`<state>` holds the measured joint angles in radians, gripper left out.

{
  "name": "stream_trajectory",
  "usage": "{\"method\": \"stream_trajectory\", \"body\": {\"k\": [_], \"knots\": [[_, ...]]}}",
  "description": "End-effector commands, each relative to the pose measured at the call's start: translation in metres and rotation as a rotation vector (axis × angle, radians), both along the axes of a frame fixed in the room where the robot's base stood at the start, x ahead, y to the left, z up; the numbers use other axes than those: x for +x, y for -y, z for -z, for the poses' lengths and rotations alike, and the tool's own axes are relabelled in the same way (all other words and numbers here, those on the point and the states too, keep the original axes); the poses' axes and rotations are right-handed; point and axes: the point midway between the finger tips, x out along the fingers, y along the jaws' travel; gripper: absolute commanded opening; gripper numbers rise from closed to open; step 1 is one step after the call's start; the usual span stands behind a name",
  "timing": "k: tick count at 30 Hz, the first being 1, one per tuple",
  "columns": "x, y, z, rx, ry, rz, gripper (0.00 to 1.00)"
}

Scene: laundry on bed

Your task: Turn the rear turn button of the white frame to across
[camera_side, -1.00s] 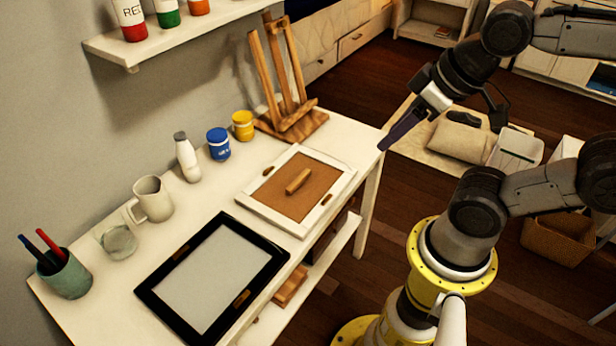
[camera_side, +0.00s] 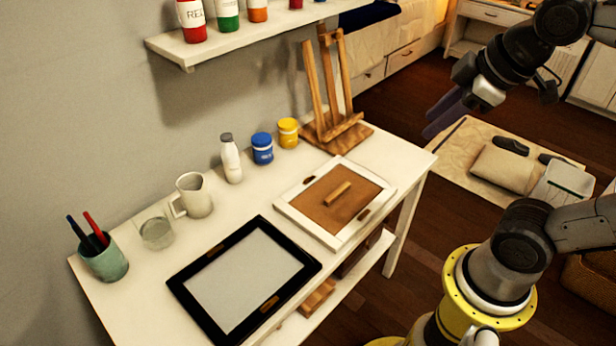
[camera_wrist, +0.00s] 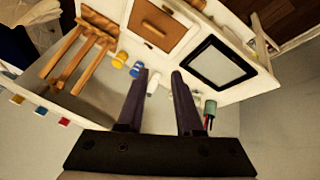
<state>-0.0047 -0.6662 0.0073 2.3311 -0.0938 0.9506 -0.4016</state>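The white frame (camera_side: 305,224) lies flat on the white table, with a brown backing board (camera_side: 350,205) and a wooden bar (camera_side: 337,193) across its middle. A small wooden turn button (camera_side: 309,180) sits on its wall-side edge, seemingly lying along that edge. Another turn button (camera_side: 364,214) sits on the edge nearer my base. The frame also shows at the top of the wrist view (camera_wrist: 180,42), its wall-side button (camera_wrist: 148,45) small there. My gripper (camera_side: 432,125) hangs in the air near the table's far right corner, apart from the frame. Its fingers (camera_wrist: 155,73) are open and empty.
A black frame (camera_side: 195,313) lies beside the white one. A wooden easel (camera_side: 345,138), yellow jar (camera_side: 288,134), blue jar (camera_side: 262,150), white bottle (camera_side: 231,160), jug (camera_side: 195,196), glass (camera_side: 157,233) and pen cup (camera_side: 106,262) line the wall side. A shelf (camera_side: 215,52) juts above.

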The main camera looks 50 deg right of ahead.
Motion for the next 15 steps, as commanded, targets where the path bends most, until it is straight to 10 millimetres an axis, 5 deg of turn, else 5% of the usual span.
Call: {"method": "stream_trajectory", "body": {"k": [8,15], "knots": [[0.076,0.011,-0.027,-0.234,-0.111,-0.282,0.35],[0.168,0.013,-0.016,-0.419,-0.263,-0.549,0.35]]}}
